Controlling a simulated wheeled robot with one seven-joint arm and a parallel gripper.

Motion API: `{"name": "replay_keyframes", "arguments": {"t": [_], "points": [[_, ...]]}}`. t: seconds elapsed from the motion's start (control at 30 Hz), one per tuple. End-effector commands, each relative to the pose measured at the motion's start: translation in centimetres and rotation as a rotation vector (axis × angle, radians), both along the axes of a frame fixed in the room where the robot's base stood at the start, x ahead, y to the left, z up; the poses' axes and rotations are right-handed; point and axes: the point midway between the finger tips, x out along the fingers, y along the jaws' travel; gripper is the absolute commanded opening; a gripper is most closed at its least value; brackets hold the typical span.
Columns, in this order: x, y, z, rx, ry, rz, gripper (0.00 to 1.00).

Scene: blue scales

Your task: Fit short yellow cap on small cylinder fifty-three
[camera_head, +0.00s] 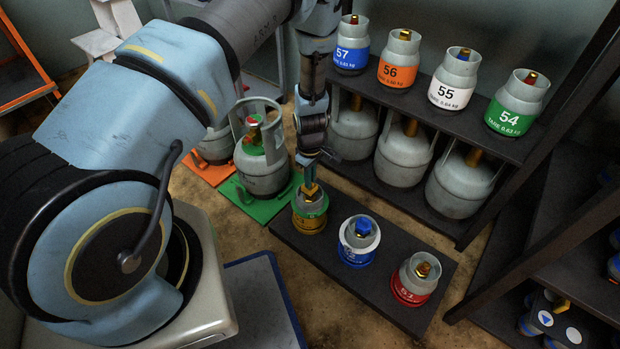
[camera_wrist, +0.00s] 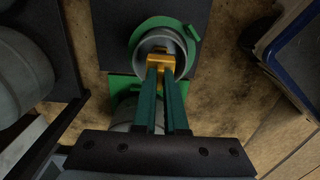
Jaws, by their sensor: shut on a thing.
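A small grey cylinder with a yellow label (camera_head: 308,222) and a green ring stands at the left end of a low dark platform. Its number is not readable. My gripper (camera_head: 310,187) points down into its open collar, and its green fingers (camera_wrist: 162,85) are shut on a short yellow cap (camera_wrist: 158,62). In the wrist view the cap is inside or just over the collar (camera_wrist: 140,62) of that cylinder. The valve under the cap is hidden, so I cannot tell whether the cap touches it.
Blue-labelled (camera_head: 357,254) and red-labelled (camera_head: 405,290) small cylinders stand to the right on the platform (camera_head: 283,232). A larger cylinder (camera_head: 262,170) stands on a green mat at the left. Behind, a dark rack (camera_head: 470,125) holds several cylinders. A blue-edged panel (camera_head: 265,300) lies in front.

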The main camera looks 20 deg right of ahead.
Motion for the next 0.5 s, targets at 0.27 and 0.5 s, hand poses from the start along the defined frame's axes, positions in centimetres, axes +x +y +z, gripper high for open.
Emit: {"name": "replay_keyframes", "arguments": {"t": [0.27,0.5], "points": [[0.0,0.0,-0.8,0.000,0.000,0.000,0.00],[0.0,0.0,-1.3,0.000,0.000,0.000,0.00]]}}
